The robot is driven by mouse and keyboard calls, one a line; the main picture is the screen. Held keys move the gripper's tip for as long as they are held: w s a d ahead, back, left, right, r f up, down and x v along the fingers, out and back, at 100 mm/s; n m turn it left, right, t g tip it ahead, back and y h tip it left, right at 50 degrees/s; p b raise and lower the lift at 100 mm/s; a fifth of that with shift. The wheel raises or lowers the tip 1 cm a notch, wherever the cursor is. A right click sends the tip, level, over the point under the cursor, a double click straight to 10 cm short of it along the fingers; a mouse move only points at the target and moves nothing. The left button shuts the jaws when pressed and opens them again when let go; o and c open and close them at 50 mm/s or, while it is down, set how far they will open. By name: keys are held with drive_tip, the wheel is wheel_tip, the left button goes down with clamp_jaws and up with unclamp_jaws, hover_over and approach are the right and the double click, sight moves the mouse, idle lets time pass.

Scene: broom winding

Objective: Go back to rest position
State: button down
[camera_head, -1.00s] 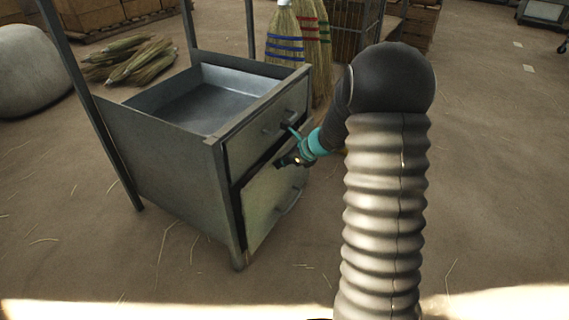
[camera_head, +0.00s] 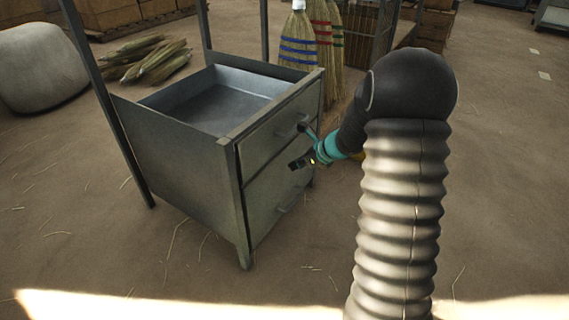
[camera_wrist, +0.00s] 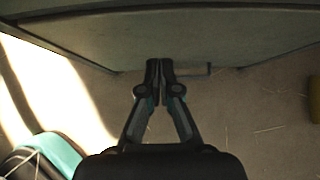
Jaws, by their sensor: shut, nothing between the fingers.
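My gripper (camera_head: 300,162) is shut and empty in front of the metal cabinet's drawer fronts, at the right side of the cabinet (camera_head: 180,155) in the head view. In the wrist view, the two dark fingers (camera_wrist: 160,68) are together, with their tips close to the drawer front (camera_wrist: 160,35). I cannot tell whether they touch it. A drawer handle (camera_wrist: 208,70) shows just right of the tips. Both drawer fronts look flush with the cabinet. My arm covers part of the floor on the right.
The cabinet has an open tray top (camera_head: 215,108) and tall posts. Brooms (camera_head: 300,42) with striped bindings stand behind it. Straw bundles (camera_head: 150,60) and a pale round stone-like object (camera_head: 40,68) are at the back left. Floor in front and right is mostly clear.

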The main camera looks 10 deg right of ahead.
drive_tip(key=p+v, duration=0.1)
drive_tip(key=v, duration=0.8)
